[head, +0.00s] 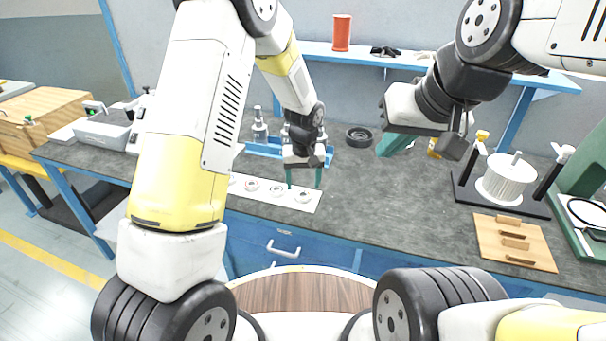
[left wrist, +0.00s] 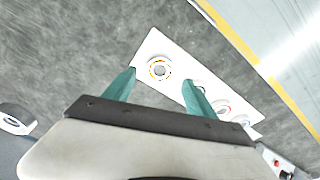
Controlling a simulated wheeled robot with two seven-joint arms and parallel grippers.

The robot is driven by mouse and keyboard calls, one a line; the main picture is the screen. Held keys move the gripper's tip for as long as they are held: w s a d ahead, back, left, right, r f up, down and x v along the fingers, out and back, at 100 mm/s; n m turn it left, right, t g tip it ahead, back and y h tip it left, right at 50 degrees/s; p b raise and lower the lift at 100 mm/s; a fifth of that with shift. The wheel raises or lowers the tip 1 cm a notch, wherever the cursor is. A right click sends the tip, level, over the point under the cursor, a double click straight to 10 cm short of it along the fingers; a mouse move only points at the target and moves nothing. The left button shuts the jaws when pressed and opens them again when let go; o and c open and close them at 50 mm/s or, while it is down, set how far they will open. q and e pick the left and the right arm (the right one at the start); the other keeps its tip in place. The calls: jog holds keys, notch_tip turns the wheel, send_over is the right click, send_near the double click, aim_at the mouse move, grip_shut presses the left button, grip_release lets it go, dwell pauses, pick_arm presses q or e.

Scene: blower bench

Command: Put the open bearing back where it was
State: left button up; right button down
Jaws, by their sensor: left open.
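A white strip (head: 240,203) lies along the bench's front edge with several round bearings in a row; it also shows in the left wrist view (left wrist: 150,47). The end bearing, with an orange-yellow ring (left wrist: 160,69), sits on the strip between my left fingertips in that view. I cannot tell for sure which is the open bearing. My left gripper (head: 304,181) is open, empty and pointing down over the strip's right end. My right gripper (head: 394,146) is above the bench, fingers partly hidden.
A white cylinder in a dark stand (head: 503,183) and a wooden board with blocks (head: 485,237) are at right. A red spool (head: 341,32) stands on the shelf. The middle bench is clear.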

pick_arm(q)
notch_tip(320, 180, up, 7)
jog(key=s, duration=0.1)
notch_tip(320, 180, up, 15)
jog(key=t+h, duration=0.2)
send_over(304, 199)
jog(key=s+a, duration=0.9)
jog(key=s+a+r+t, duration=0.1)
jog(key=s+a+r, duration=0.1)
jog(key=s, duration=0.6)
jog(key=s+a+r+m+t, duration=0.1)
jog(key=s+a+r, duration=0.2)
jog(key=s, duration=0.4)
jog(key=shift+s+a+r+m, duration=0.25)
jog(key=shift+s+r+m, duration=0.1)
jog(key=shift+r, duration=0.55)
